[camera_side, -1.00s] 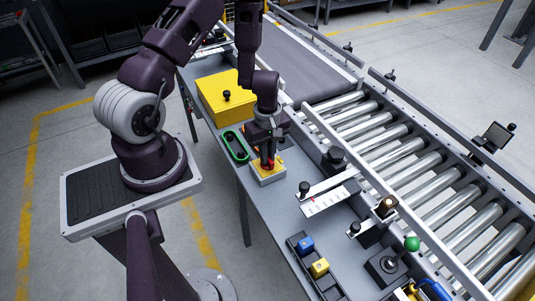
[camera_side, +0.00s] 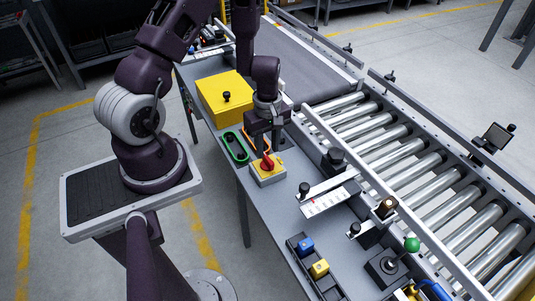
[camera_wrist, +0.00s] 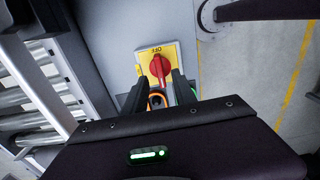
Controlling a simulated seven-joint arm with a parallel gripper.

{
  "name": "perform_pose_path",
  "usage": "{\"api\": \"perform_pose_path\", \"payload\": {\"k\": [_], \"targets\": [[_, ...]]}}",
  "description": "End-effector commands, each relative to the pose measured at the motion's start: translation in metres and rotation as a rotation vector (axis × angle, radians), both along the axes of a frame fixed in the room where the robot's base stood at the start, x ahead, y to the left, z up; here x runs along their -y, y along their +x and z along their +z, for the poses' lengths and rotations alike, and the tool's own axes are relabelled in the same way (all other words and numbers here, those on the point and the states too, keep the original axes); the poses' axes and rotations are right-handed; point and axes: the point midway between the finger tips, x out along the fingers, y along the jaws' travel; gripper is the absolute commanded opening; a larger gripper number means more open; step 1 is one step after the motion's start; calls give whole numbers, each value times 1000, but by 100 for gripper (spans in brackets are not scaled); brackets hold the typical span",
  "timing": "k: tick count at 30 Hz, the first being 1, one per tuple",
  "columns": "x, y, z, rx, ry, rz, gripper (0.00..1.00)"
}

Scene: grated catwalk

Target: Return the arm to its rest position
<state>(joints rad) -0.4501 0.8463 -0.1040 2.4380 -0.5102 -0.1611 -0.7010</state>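My gripper (camera_side: 267,143) points down over the grey bench, a little above and behind a yellow switch box with a red rotary knob (camera_side: 267,163). In the wrist view the two dark fingers (camera_wrist: 160,90) stand apart, with the red knob (camera_wrist: 159,67) ahead of their tips.
A green-rimmed oval holder (camera_side: 236,147) and an orange-rimmed one (camera_side: 258,141) lie beside the gripper. A yellow box (camera_side: 224,97) stands behind. A roller conveyor (camera_side: 400,150) runs along the right. A small ruler plate (camera_side: 325,202) and a green-knobbed lever (camera_side: 411,244) are nearer the front.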

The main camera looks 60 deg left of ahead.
Motion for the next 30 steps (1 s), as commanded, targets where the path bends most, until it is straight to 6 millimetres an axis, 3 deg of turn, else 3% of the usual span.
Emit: {"api": "perform_pose_path", "payload": {"k": [5,15,17,20,23,27,30], "targets": [[0,1,29,3,2,-2,33],[1,1,35,3,-1,-5,33],[5,5,45,23,-5,-41,33],[26,21,96,112,-9,-227,33],[60,19,168,222,9,-533,33],[99,-22,251,331,103,-968,33],[113,-65,289,373,206,-1230,33]]}}
